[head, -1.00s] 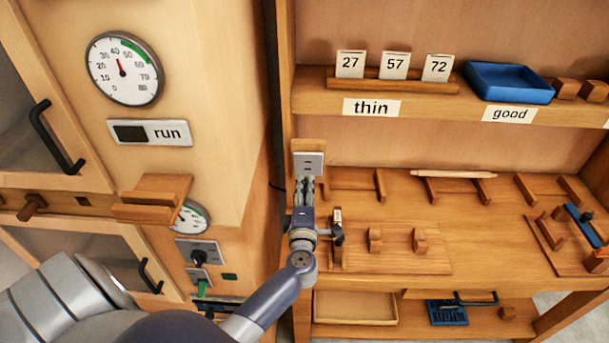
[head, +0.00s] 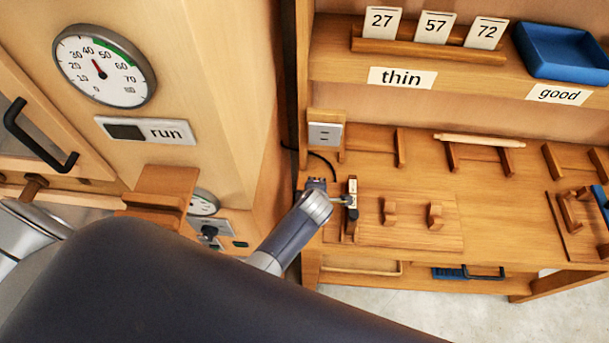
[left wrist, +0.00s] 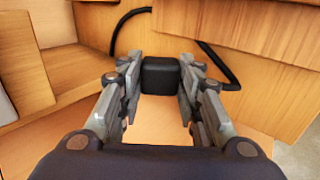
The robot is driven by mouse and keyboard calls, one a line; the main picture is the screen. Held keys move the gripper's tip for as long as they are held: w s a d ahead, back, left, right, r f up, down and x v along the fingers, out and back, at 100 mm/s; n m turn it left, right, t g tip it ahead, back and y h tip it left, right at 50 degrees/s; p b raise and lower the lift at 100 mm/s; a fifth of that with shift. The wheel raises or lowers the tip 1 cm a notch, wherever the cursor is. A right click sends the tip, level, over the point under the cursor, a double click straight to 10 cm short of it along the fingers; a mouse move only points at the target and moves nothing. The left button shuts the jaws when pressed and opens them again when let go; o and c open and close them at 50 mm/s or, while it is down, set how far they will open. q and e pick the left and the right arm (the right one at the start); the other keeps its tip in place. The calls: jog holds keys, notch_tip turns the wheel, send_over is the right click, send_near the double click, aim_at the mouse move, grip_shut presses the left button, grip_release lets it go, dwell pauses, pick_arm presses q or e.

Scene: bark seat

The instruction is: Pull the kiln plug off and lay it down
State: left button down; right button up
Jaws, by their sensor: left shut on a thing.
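The kiln plug (left wrist: 160,74) is a black block between the fingertips of my left gripper (left wrist: 160,85) in the left wrist view. The fingers are shut on its sides. A black cord (left wrist: 122,22) shows behind it, and more cord shows at its right. In the head view my left gripper (head: 317,184) is over the left end of the bench, below and apart from the grey wall socket (head: 325,134), whose slotted face is bare. The plug is hidden there, but its cord (head: 325,161) curves near the socket. My right gripper is not in view.
A small tool in a wooden holder (head: 351,208) stands just right of my left gripper. Wooden racks (head: 400,148) line the bench back. The kiln cabinet with its gauge (head: 104,66) stands left.

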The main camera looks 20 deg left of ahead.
pick_arm(q)
jog(key=shift+s+d+f, duration=0.1)
jog(key=shift+s+f, duration=0.15)
jog(key=shift+f, duration=0.15)
jog(key=shift+s+f+b, duration=0.1)
jog(key=shift+f+b, duration=1.35)
jog(key=shift+b, duration=0.05)
jog(key=shift+f+b, duration=0.25)
jog(key=shift+b, duration=0.05)
jog(key=shift+r, duration=0.1)
jog(key=c, duration=1.1)
grip_release()
jog(key=shift+o, duration=0.2)
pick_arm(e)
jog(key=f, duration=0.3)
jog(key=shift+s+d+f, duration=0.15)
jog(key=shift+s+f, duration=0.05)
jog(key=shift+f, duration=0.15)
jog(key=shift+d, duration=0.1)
